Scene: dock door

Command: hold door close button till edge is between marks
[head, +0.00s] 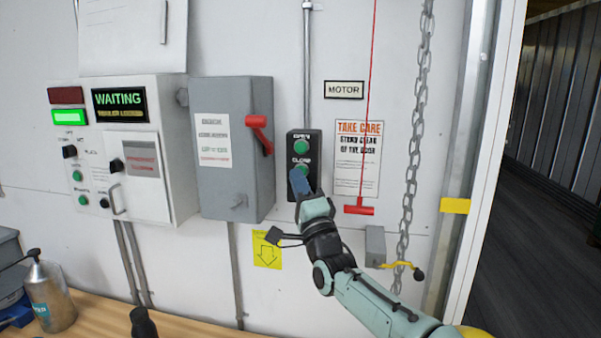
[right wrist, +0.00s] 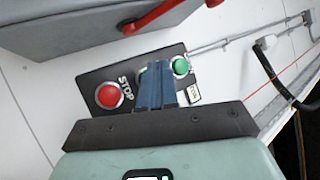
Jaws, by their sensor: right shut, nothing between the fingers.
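The black button box (head: 291,150) on the wall has a green OPEN button (head: 301,147) and, below it, a green CLOSE button (head: 302,168). My right gripper (head: 298,178) is shut and empty, with its blue fingertips at the CLOSE button, partly covering it. I cannot tell whether they press it. In the right wrist view the shut fingers (right wrist: 157,80) hide the CLOSE button, between the red STOP button (right wrist: 109,95) and a green button (right wrist: 181,66). A yellow mark (head: 455,206) is on the door frame. I cannot make out the door's edge. My left gripper is out of view.
Left of the box are a grey switch box (head: 236,180) with a red lever and a white cabinet with a lit WAITING sign (head: 119,99). A red pull cord (head: 371,90) and a chain (head: 417,110) hang at right. A wooden bench (head: 105,318) is below.

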